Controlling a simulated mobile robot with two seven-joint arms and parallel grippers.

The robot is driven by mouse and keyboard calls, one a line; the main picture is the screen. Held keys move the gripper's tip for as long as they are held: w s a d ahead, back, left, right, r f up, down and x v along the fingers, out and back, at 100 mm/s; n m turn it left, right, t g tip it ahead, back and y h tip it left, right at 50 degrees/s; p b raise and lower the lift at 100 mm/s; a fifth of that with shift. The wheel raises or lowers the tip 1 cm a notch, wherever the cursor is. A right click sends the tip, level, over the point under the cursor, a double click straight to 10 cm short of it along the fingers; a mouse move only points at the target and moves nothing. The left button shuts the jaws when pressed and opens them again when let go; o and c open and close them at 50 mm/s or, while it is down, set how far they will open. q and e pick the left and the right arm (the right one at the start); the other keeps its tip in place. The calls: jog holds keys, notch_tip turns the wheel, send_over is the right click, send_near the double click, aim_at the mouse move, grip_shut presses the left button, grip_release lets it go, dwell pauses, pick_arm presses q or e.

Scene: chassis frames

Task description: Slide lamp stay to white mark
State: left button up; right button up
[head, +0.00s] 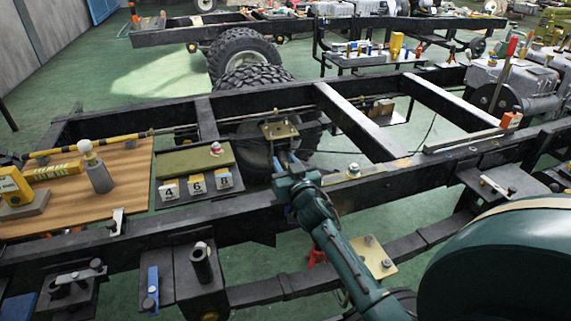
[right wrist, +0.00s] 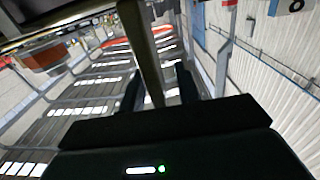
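My right gripper (head: 284,162) reaches up past the near chassis rail, just below a brass plate with bolts (head: 279,131). In the right wrist view its two dark fingers (right wrist: 160,90) stand apart. An olive-tan bar (right wrist: 146,50) runs down the picture between them. Gaps show on both sides of the bar, and I cannot tell how deep it lies between the fingers. I cannot tell for sure which part is the lamp stay; the bar and plate may belong to it. I cannot make out the white mark. My left gripper is out of view.
The black chassis rail (head: 130,241) crosses in front. A wooden board (head: 128,175) with tools lies left, beside numbered blocks (head: 196,186). A tyre (head: 252,79) stands behind the brass plate. A metal bar (head: 464,141) lies on the rail at right.

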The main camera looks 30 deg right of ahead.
jog(key=shift+w, duration=0.15)
jog(key=shift+c, duration=0.2)
grip_shut()
dwell(0.3)
